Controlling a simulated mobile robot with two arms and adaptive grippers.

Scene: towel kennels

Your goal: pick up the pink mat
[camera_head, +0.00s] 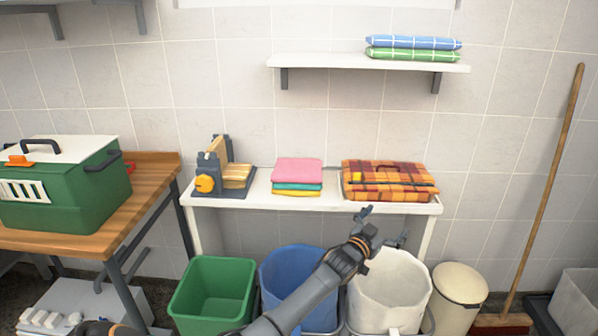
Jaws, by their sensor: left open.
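The pink mat (297,170) is a folded cloth on top of a small stack on the white table against the tiled wall. A teal cloth (297,186) and a yellow cloth (297,193) lie under it. My left gripper (385,224) is open and empty, with its fingers spread. It shows in front of the table's front edge and above the white bin, to the right of and lower in the picture than the pink mat. It is apart from the mat. My right gripper is not in view.
An orange plaid bundle (388,181) lies right of the stack, and a grey device with a yellow knob (205,184) stands left. Green (213,290), blue (290,265) and white (390,290) bins stand in front. A shelf (330,62) hangs above.

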